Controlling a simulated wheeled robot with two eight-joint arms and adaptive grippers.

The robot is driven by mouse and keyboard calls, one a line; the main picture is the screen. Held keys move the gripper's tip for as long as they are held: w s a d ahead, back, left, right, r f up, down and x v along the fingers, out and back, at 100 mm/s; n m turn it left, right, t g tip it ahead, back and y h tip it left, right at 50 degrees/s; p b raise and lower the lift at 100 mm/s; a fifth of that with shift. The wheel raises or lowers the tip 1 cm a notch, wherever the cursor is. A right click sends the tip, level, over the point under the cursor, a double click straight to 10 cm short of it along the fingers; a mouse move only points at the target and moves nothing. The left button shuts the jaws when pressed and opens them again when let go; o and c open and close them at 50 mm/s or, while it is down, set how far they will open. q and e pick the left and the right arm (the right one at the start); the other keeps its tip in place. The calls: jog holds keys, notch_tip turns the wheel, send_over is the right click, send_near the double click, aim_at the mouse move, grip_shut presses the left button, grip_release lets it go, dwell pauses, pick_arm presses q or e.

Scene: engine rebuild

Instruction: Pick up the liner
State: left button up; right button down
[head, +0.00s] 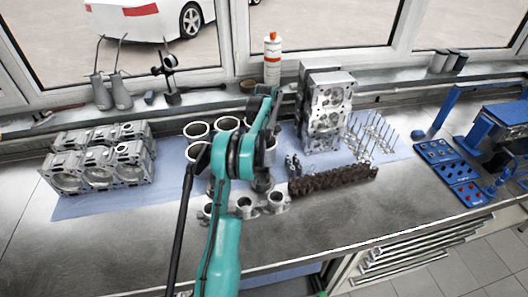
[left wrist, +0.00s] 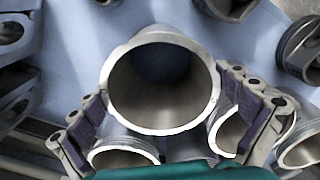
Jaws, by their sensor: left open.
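My left gripper (left wrist: 162,104) is open, with its two purple-padded fingers on either side of a liner (left wrist: 165,88). The liner is a hollow metal cylinder seen from above, with its open end up; I cannot tell whether the pads touch it. More liners stand close by at the bottom of the left wrist view. In the head view several liners (head: 197,130) stand on a blue mat (head: 170,192), left of my teal arm, which hides some of the area. The gripper is mostly hidden there. My right gripper is not in view.
An engine block (head: 100,165) stands at the left of the mat. A cylinder head (head: 325,112) and a dark camshaft row (head: 333,182) are on the right. Several pistons (head: 245,205) lie near the front. Blue trays (head: 447,165) sit far right.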

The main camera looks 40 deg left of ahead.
pick_arm(q)
notch_tip(320, 180, down, 2)
jog(key=shift+w+f, duration=0.1)
jog(key=shift+f, duration=0.1)
jog(key=shift+r, duration=0.1)
jog(key=c, duration=1.2)
jog(key=shift+o, duration=0.2)
